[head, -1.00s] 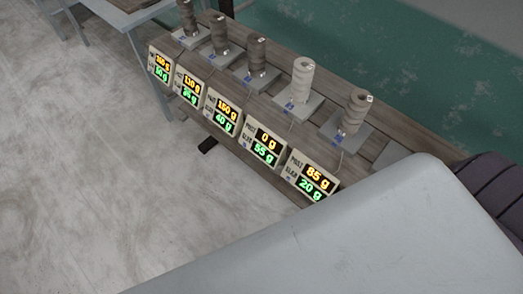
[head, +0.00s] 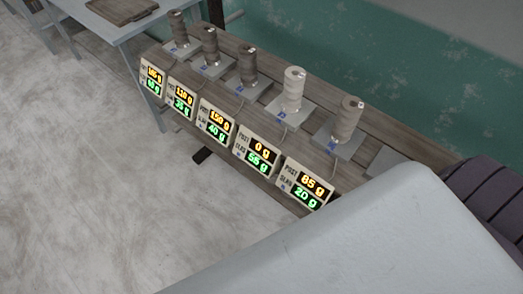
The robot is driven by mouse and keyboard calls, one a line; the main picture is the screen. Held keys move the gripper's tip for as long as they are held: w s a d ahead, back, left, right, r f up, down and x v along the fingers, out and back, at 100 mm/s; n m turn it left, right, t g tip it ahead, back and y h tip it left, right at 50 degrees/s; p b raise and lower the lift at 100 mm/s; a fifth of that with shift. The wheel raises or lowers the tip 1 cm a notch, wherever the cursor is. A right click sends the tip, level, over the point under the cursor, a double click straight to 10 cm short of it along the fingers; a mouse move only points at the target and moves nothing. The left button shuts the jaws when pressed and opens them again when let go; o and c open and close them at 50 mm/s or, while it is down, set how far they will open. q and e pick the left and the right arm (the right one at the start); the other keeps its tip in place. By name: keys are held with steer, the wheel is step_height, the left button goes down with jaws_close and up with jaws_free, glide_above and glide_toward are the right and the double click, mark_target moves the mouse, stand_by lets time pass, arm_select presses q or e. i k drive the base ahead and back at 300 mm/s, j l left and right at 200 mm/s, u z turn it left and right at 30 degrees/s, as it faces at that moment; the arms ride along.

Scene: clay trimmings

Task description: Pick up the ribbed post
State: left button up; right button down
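Several upright ribbed posts stand in a row on a wooden bench, each on its own grey square plate. From the right they are a grey-brown post (head: 347,120), a pale post (head: 293,90), a darker brown post (head: 248,66), another brown post (head: 210,45) and a far brown post (head: 178,29). I cannot tell which one the task means. Neither gripper shows in the head view.
Lit displays line the bench's front; the nearest (head: 305,183) reads 85 g and 20 g, and the display before the pale post (head: 259,153) reads 0 g and 55 g. A grey table (head: 150,22) with a brown board stands top left. Open floor (head: 80,200) lies left.

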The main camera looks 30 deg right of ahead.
mark_target(295, 77)
steer(key=l+z, duration=0.15)
steer(key=z, duration=1.1)
